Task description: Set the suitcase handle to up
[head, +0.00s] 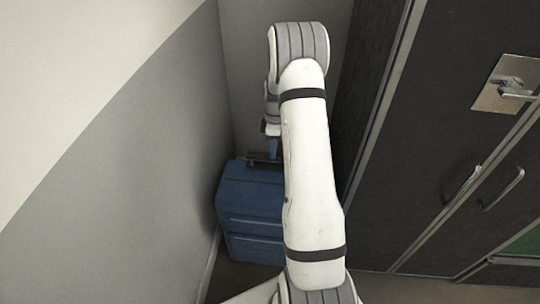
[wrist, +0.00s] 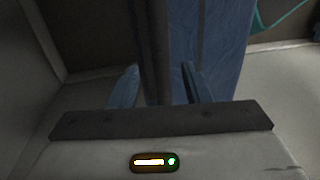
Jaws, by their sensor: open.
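The blue suitcase (head: 250,200) stands upright on the floor in the corner, partly hidden behind my arm in the head view. Its ribbed blue shell (wrist: 222,50) fills the middle right of the wrist view. A dark handle bar (head: 262,159) appears low at the top of the suitcase, mostly hidden by my gripper (head: 272,150). In the wrist view my gripper (wrist: 158,72) has its two blue fingers apart. A dark strip runs between them; I cannot tell whether it is the handle or whether a finger touches it.
A grey and cream wall (head: 150,150) rises close on the left of the suitcase. Dark wardrobe doors (head: 440,130) with metal handles stand on the right. A narrow strip of floor (head: 375,287) shows in front of the doors.

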